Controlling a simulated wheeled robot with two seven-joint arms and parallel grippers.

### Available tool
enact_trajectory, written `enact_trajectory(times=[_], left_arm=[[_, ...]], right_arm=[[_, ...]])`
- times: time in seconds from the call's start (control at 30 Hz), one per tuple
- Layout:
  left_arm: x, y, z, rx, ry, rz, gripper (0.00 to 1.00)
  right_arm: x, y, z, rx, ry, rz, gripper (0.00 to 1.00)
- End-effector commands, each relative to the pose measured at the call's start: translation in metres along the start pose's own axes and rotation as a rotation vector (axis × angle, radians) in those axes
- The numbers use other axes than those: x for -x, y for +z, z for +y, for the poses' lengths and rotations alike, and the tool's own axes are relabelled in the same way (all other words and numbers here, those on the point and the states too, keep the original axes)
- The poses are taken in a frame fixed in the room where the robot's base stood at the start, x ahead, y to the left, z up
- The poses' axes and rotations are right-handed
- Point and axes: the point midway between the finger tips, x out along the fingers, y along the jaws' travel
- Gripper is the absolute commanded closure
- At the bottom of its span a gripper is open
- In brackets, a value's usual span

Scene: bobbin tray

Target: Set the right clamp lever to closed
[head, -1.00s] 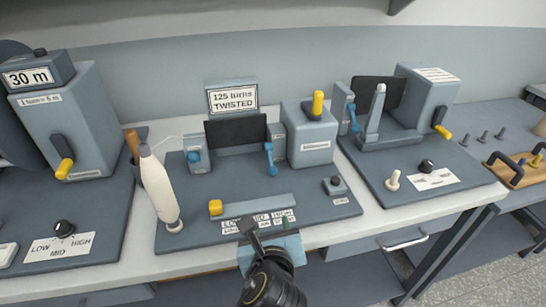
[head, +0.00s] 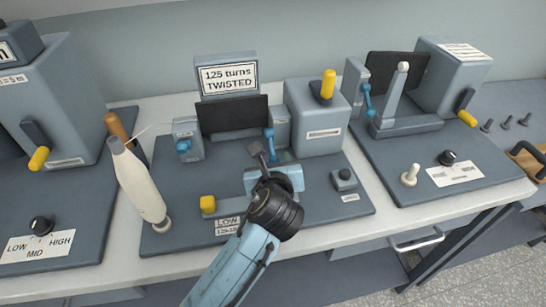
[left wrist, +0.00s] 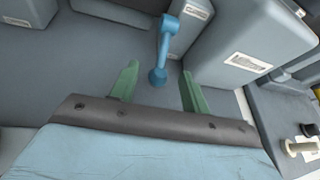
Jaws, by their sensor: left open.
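The right clamp lever (head: 269,138) is a blue arm on the grey block right of the black panel on the middle machine. In the left wrist view the lever (left wrist: 165,45) points down from its pivot, and its round knob (left wrist: 157,76) lies between my fingertips in the picture. My left gripper (left wrist: 157,82) is open, with green fingers on both sides of the knob and no clear contact. In the head view my left gripper (head: 268,155) is just in front of the lever and hides its lower end. My right gripper is not in view.
The left clamp (head: 183,146) has a blue knob. A yellow-tipped slider (head: 208,204), a white bobbin (head: 138,183) and a grey box with a yellow lever (head: 328,84) stand around my arm. Another machine (head: 455,80) stands at right.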

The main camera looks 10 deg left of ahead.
Motion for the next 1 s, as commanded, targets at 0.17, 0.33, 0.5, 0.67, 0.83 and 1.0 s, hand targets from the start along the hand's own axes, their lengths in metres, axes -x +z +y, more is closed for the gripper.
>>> enact_trajectory(times=[0.17, 0.33, 0.5, 0.67, 0.83, 1.0], left_arm=[[-0.028, -0.001, 0.0, 0.0, 0.0, 0.001, 0.54], [-0.039, -0.001, 0.0, 0.0, 0.0, 0.001, 0.54], [-0.041, 0.0, 0.0, 0.001, -0.001, 0.001, 0.54], [-0.041, 0.0, 0.0, 0.0, -0.001, 0.001, 0.58], [-0.04, 0.0, 0.0, 0.0, -0.001, 0.001, 0.8], [-0.04, 0.0, 0.0, 0.0, -0.001, 0.001, 1.0]], right_arm=[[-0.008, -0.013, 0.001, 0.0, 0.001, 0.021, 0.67], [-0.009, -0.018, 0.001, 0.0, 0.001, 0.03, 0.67], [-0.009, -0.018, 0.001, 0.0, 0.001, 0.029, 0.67], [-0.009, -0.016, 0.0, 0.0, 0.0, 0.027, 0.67], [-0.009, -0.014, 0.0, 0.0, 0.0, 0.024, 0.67], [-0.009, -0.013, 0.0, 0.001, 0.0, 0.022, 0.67]])
